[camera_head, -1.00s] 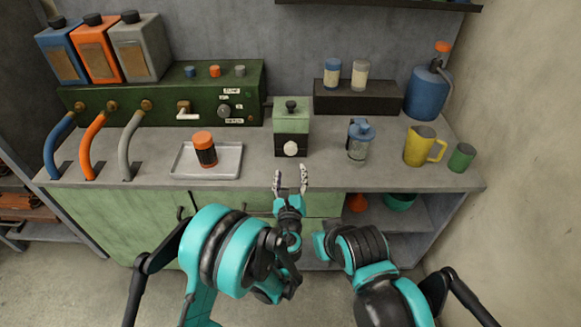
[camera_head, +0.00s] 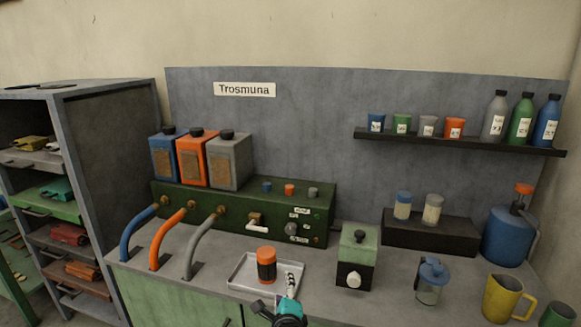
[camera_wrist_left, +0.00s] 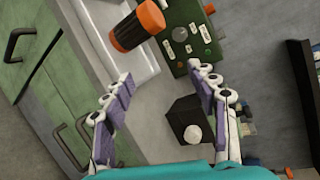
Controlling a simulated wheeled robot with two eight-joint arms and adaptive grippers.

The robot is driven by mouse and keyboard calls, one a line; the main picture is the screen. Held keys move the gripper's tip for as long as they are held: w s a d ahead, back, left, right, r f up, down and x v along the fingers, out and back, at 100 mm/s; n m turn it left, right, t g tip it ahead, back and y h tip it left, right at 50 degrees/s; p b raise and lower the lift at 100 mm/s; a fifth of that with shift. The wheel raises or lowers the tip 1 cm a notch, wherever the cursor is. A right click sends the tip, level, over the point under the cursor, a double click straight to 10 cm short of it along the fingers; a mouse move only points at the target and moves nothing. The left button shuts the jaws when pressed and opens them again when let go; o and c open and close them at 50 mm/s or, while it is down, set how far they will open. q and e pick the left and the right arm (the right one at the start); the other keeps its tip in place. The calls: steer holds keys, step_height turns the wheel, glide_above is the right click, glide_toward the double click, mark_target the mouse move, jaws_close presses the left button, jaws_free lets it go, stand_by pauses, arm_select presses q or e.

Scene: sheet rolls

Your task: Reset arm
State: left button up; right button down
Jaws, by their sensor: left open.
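My left gripper (camera_head: 291,287) is low in the middle of the head view, in front of the tray's right corner and seen nearly side on. In the left wrist view its two fingers (camera_wrist_left: 161,82) are spread, with nothing between them. An orange-capped dark jar (camera_head: 266,265) stands on a light grey tray (camera_head: 240,275); it also shows beyond the fingers in the left wrist view (camera_wrist_left: 137,27). My right gripper is not in view.
A green-and-black box with a white knob (camera_head: 357,258) stands right of the tray. Behind are a green panel (camera_head: 170,199) with hoses, and several canisters. A lidded clear jar (camera_head: 430,282), yellow jug (camera_head: 503,298) and blue tank (camera_head: 508,238) stand at right.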

arm_select(q)
steer(key=s+a+r+n+g+y, duration=0.15)
steer(key=s+a+n+g, duration=0.25)
steer(key=s+a+n, duration=0.9)
steer(key=s+a+f+n+g+h, duration=0.1)
steer(key=s+n, duration=0.3)
steer(key=s, duration=0.3)
steer(key=s+a+f+n+g+h, duration=0.1)
steer(key=s+a+f+n+g, duration=0.1)
steer(key=s+n, duration=0.2)
steer(key=s, duration=0.2)
steer(key=shift+s+a+f+n+g, duration=0.2)
steer(key=shift+s+f+n+g, duration=0.1)
steer(key=shift+s, duration=0.05)
